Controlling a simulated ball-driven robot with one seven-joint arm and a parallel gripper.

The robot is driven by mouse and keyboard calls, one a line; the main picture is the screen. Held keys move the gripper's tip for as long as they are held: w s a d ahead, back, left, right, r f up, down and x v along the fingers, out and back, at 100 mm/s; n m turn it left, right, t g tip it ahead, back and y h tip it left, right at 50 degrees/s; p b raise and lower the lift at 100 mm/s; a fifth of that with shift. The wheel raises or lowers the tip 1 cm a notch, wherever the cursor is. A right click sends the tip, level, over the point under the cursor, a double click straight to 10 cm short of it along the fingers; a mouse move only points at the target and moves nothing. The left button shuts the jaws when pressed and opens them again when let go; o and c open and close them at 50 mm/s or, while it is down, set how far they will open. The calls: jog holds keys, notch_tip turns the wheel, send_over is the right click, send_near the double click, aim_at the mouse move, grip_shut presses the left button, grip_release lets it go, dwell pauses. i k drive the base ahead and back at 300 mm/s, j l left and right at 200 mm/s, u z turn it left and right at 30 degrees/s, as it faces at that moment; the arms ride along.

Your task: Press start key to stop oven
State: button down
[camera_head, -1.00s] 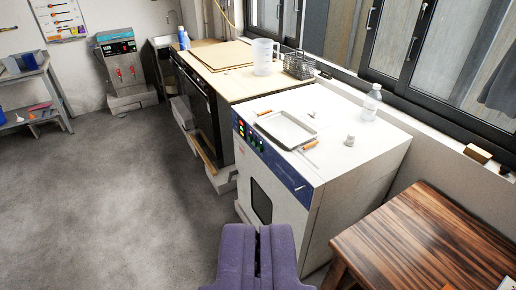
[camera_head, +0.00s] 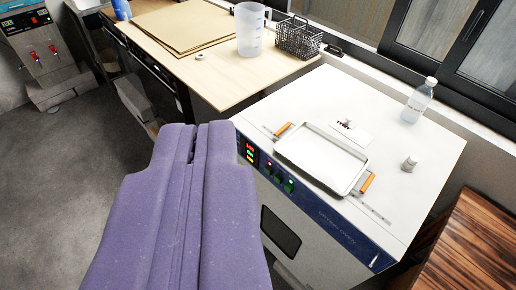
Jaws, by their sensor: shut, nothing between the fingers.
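The drying oven (camera_head: 425,165) is a white box with a blue control strip (camera_head: 335,222) along the top of its front face. Lit red and green digits (camera_head: 249,153) show on the strip, with green and red keys (camera_head: 289,185) to their right. My purple gripper (camera_head: 208,128) is shut and empty. In the picture its tips lie just left of the digits, and it hides the left end of the strip. I cannot tell whether the tips touch the panel. Which key is the start key is too small to read.
A metal tray with wooden handles (camera_head: 322,158) sits on the oven top, near its front edge. A clear bottle (camera_head: 418,101) stands at the back. Left of the oven is a wooden counter with a jug (camera_head: 250,32) and wire basket (camera_head: 298,38). A striped wooden table (camera_head: 475,250) is at right.

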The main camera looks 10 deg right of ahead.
aim_at(289, 189)
jog(key=i+j+z, duration=0.15)
jog(key=i+j, duration=0.85)
jog(key=j, duration=0.1)
